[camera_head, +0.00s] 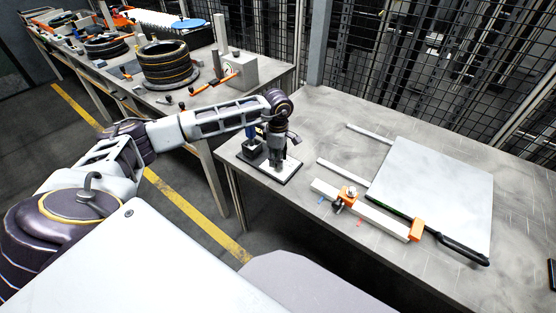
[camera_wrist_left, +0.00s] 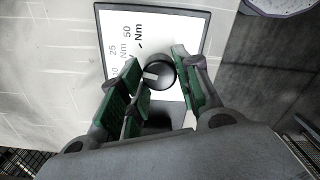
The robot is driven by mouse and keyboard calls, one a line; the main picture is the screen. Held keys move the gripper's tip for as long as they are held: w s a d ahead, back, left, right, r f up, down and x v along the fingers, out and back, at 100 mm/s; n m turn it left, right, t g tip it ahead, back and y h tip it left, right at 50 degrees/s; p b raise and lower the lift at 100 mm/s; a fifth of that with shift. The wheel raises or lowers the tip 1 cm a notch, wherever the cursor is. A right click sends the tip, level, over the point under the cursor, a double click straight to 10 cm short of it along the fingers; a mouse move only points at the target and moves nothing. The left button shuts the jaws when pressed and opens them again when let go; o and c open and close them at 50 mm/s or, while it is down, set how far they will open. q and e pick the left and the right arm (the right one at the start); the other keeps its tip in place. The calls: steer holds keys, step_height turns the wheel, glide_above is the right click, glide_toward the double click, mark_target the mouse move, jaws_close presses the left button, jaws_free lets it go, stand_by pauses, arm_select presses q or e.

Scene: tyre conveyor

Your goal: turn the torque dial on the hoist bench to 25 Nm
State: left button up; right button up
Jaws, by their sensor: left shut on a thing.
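The torque dial (camera_wrist_left: 160,73) is a dark round knob with a white mark on top. It stands on a white, dark-edged scale plate (camera_wrist_left: 182,27), which lies on the bench in the head view (camera_head: 286,173). Printed labels 25 Nm and 50 Nm show in the left wrist view, with a partly covered one below them. The white mark lies on the knob's left side; its exact reading I cannot tell. My left gripper (camera_wrist_left: 156,72) has its green-padded fingers shut on the knob from both sides. In the head view the gripper (camera_head: 277,164) points down and hides the dial.
The bench (camera_head: 310,120) carries a white panel (camera_head: 440,190) and a white bar with orange clamps (camera_head: 375,215) to the right of the dial. Another bench with stacked tyres (camera_head: 166,65) stands at the back left. Wire mesh fencing (camera_head: 420,50) runs behind.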

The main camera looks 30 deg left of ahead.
arm_select(q)
steer(key=shift+a+m, duration=0.1)
steer(key=shift+m, duration=0.7)
steer(key=o, duration=1)
steer(key=shift+o, duration=0.2)
step_height(320, 180, up, 12)
stand_by(0.6)
